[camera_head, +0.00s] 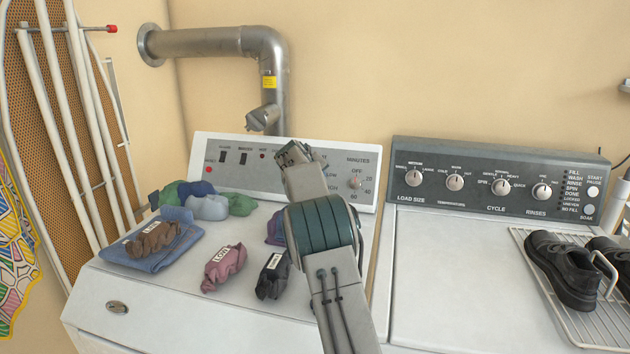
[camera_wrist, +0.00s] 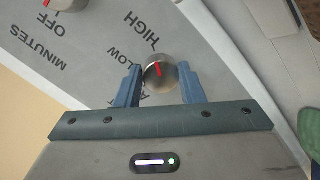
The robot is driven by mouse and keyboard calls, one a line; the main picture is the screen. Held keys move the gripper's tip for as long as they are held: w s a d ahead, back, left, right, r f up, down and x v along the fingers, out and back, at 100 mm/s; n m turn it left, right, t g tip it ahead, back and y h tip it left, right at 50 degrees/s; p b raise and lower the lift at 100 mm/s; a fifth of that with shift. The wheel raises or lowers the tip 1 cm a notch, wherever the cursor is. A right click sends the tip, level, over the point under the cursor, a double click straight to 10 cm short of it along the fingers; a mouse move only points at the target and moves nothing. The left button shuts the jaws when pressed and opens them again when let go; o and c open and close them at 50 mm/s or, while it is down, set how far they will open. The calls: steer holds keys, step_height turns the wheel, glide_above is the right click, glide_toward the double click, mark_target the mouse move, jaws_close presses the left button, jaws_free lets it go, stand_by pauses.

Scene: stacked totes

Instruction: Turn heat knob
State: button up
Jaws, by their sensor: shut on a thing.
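The heat knob (camera_wrist: 161,73) is a round metal knob with a red pointer line, on the dryer's white control panel (camera_head: 222,160). HIGH and LOW are printed beside it in the wrist view, with other lettering partly covered. My gripper (camera_wrist: 159,80) has its blue fingers on either side of the knob, shut on it. In the head view my gripper (camera_head: 292,153) is at the panel and hides the knob. The red pointer lies steep and slightly tilted in the wrist view.
The minutes knob (camera_head: 355,183) is to the right on the same panel. Cloth bundles, one a maroon bundle labelled LOW (camera_head: 223,267), and a folded blue towel (camera_head: 142,258) lie on the dryer top. A washer panel (camera_head: 497,180) and shoes on a rack (camera_head: 563,270) are right.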

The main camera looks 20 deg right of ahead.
steer(key=shift+a+r, duration=0.1)
steer(key=shift+r, duration=0.1)
stand_by(0.3)
steer(key=o, duration=1)
steer(key=shift+w+a, duration=0.1)
steer(key=shift+f, duration=0.1)
steer(key=b+v, duration=0.1)
steer(key=v, duration=1.2)
steer(key=shift+s+r+b, duration=0.25)
steer(key=shift+s+b, duration=0.1)
steer(key=shift+b, duration=0.05)
steer(key=shift+a, duration=0.1)
